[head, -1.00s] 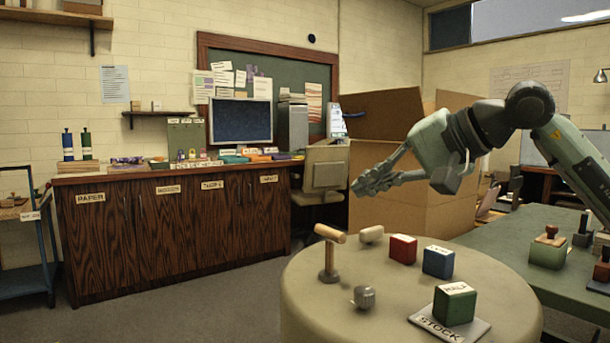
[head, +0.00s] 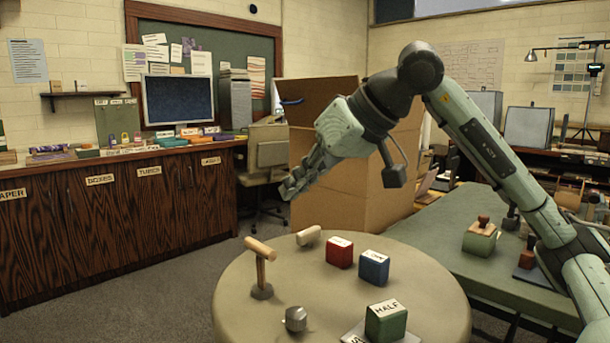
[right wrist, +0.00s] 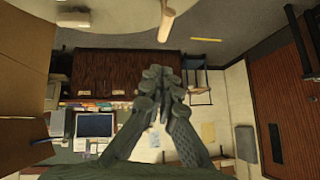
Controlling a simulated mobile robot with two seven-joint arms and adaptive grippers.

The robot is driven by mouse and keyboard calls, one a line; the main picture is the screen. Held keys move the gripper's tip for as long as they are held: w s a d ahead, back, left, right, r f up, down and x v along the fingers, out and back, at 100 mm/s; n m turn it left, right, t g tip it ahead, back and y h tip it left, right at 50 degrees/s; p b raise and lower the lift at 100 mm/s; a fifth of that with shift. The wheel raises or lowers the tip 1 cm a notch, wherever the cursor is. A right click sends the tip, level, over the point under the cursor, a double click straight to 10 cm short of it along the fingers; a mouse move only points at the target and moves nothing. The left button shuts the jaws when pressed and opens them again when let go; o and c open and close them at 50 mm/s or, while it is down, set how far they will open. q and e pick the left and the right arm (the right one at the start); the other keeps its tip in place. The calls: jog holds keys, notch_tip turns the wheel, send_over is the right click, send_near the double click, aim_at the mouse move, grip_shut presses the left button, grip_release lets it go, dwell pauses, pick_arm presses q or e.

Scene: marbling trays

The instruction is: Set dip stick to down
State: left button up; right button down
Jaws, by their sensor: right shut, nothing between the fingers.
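The wooden bar (right wrist: 166,24) also shows in the right wrist view, beyond the fingertips. My right gripper (head: 290,188) is shut and empty, in the air above the far side of the table, apart from the lever. Its closed fingers (right wrist: 160,78) show in the right wrist view. My left gripper is not in view.
The round table (head: 235,318) also holds a pale wooden cylinder (head: 309,235), a metal knob (head: 296,319), a red block (head: 339,252), a blue block (head: 373,267) and a green block (head: 386,322) labelled HALF. A green table (head: 450,220) stands to the right, a large cardboard box (head: 350,190) behind.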

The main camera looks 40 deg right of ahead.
send_over(271, 260)
jog(key=w+d, duration=0.2)
jog(key=w, duration=0.1)
notch_tip(271, 260, down, 6)
jog(key=shift+s+a+f, duration=0.2)
jog(key=shift+f, duration=0.4)
jog(key=shift+s+a+f, duration=0.15)
jog(key=shift+f, duration=0.4)
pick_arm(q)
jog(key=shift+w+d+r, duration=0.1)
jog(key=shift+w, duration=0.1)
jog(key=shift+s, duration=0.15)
pick_arm(e)
jog(key=shift+f, duration=0.15)
notch_tip(271, 260, down, 5)
jog(key=b, duration=0.5)
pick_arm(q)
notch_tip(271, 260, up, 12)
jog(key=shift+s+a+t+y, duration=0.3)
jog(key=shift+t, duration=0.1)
pick_arm(e)
jog(key=shift+s+f, duration=0.1)
